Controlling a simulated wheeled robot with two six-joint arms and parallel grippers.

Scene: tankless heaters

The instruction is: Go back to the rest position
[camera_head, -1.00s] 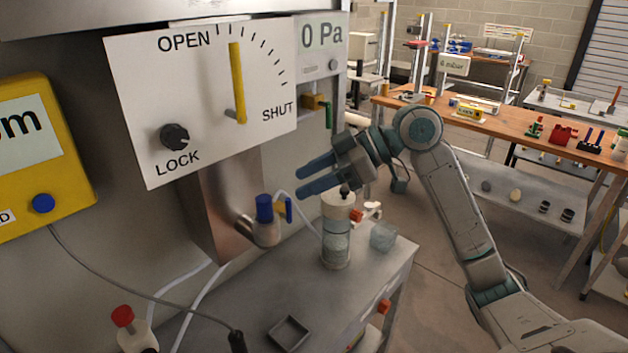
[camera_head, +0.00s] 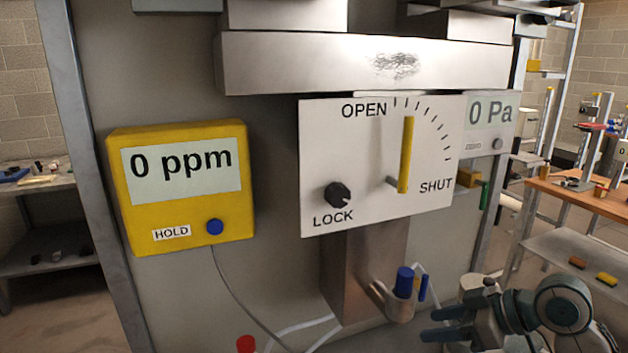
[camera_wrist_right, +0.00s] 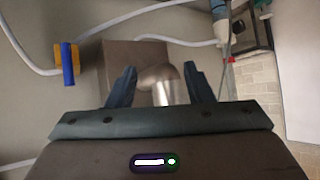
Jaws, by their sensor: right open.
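My right gripper (camera_head: 446,325) is at the lower right of the head view, its blue fingers pointing left. It is below and to the right of the blue-handled valve (camera_head: 404,282), with nothing held. In the right wrist view its fingers (camera_wrist_right: 156,88) are spread apart, and a metal pipe elbow (camera_wrist_right: 160,80) shows between and beyond them. I cannot tell whether they touch it. My left gripper is in neither view.
A white panel (camera_head: 375,205) carries an upright yellow lever (camera_head: 406,155) and a black LOCK knob (camera_head: 338,194). A yellow meter (camera_head: 180,190) reads 0 ppm; its cable hangs below. A wooden workbench (camera_head: 590,197) stands at the right. Tubes run below the panel.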

